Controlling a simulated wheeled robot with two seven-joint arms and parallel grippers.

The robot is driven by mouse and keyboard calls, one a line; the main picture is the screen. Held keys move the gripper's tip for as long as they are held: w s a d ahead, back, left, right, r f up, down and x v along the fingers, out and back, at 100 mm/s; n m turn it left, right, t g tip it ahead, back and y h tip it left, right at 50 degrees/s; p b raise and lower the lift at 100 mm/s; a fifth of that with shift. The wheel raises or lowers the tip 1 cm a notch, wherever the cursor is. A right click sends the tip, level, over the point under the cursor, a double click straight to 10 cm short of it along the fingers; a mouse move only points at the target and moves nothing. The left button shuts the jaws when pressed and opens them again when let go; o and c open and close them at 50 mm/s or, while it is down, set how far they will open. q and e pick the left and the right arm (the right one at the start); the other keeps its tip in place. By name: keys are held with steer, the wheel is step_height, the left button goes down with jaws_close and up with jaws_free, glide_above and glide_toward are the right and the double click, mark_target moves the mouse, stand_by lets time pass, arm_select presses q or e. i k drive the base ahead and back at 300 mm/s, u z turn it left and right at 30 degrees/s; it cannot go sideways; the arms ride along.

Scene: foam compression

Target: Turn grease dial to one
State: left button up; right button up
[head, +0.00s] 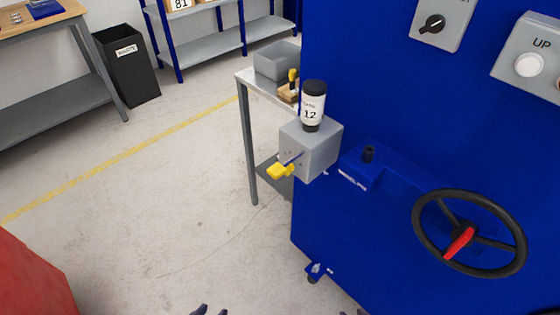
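A white canister with a black cap and black base, marked 12 (312,106), stands upright on a grey box on the blue machine's left side. It looks like the grease dial, but its small print is unreadable. The grey box (318,150) has a yellow lever (281,171) on its front. My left gripper (213,311) shows only its dark fingertips at the bottom edge, apart and empty, well below the box. My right gripper (352,313) barely shows at the bottom edge; its tips look apart. Neither gripper touches anything.
The blue machine (380,235) fills the right side, with a black handwheel (470,233), a black selector knob (432,23) and an UP button (528,65). A small metal table (248,85) stands behind the canister. A red object (30,280) is at lower left. The floor between is clear.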

mark_target(290, 167)
steer(key=u, duration=1.45)
steer(key=i, duration=2.45)
steer(key=z, duration=4.15)
